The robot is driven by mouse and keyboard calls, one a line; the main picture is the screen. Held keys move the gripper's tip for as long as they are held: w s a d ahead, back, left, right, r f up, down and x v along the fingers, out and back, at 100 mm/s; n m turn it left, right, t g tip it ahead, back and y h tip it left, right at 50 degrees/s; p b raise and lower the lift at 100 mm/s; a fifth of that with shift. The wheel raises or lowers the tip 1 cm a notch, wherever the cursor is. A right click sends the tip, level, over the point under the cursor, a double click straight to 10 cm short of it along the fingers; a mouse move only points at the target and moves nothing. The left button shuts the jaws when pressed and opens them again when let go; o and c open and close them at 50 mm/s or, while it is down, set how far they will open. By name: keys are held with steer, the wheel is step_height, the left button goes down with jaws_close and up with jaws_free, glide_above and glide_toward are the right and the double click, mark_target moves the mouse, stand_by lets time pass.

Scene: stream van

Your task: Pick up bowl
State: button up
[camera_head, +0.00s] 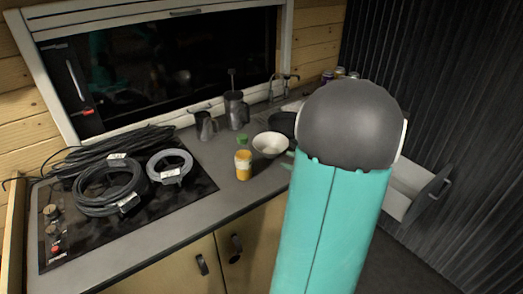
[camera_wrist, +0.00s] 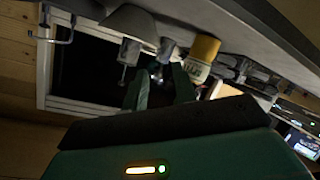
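The white bowl (camera_head: 270,146) stands upright on the grey counter, just right of a yellow-labelled jar (camera_head: 243,165). It looks empty. In the wrist view, which is turned nearly upside down, the bowl (camera_wrist: 131,22) is a grey rounded shape at the upper left, beside the jar (camera_wrist: 201,59). My gripper (camera_wrist: 159,84) shows two green fingers spread apart with nothing between them. The fingers are apart from the bowl. In the head view my teal arm covers most of the gripper and the counter right of the bowl.
Two dark metal jugs, one (camera_head: 205,126) smaller and one (camera_head: 236,110) taller, stand behind the bowl. A small green item (camera_head: 242,141) is near the jar. Coiled cables (camera_head: 108,187) lie on the hob at left. A dark pan (camera_head: 284,123) sits behind the bowl.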

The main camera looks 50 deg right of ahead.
glide_toward(263, 152)
steer(key=x, duration=0.4)
steer(key=shift+w+d+f, duration=0.1)
steer(key=shift+d+f, duration=0.05)
steer(key=shift+f, duration=0.05)
steer(key=x, duration=0.5)
steer(key=shift+w+r, duration=0.2)
steer(key=shift+w, duration=0.05)
jaws_close()
